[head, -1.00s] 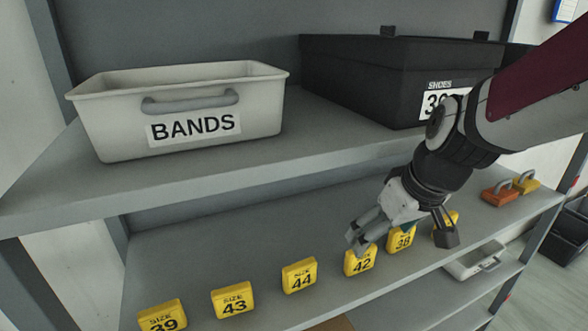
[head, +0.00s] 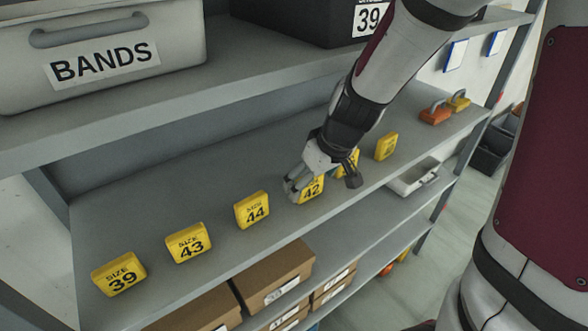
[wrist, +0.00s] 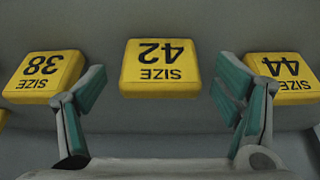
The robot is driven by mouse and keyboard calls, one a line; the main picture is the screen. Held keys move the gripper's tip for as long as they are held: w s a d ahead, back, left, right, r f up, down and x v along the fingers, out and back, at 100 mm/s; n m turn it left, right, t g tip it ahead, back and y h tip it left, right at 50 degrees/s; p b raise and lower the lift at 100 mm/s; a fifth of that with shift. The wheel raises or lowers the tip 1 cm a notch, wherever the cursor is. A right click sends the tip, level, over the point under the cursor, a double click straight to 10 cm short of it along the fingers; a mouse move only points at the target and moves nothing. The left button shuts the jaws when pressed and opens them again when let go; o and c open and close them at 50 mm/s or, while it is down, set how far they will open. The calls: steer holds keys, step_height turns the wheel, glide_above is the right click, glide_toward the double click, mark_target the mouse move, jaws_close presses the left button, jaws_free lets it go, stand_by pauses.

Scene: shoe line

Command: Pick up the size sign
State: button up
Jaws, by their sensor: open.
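Several yellow size signs stand in a row on the middle shelf. In the head view they are 39 (head: 119,274), 43 (head: 187,243), 44 (head: 252,210), 42 (head: 313,190), a partly hidden one (head: 350,162) and one at the far right (head: 386,146). My gripper (head: 297,188) is at the 42 sign and covers part of it. In the wrist view my open gripper (wrist: 163,92) has the 42 sign (wrist: 159,68) centred ahead between its fingers, with gaps on both sides. The 38 sign (wrist: 45,77) and 44 sign (wrist: 284,78) sit outside the fingers.
The upper shelf (head: 240,80) overhangs with a BANDS bin (head: 100,50) and a black shoe box (head: 290,20). Orange (head: 436,114) and yellow (head: 459,101) handled blocks sit at the shelf's right end. Cardboard boxes (head: 273,272) are below.

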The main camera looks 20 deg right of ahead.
steer(key=shift+x, duration=1.15)
steer(key=c, duration=1.3)
steer(key=shift+r, duration=0.2)
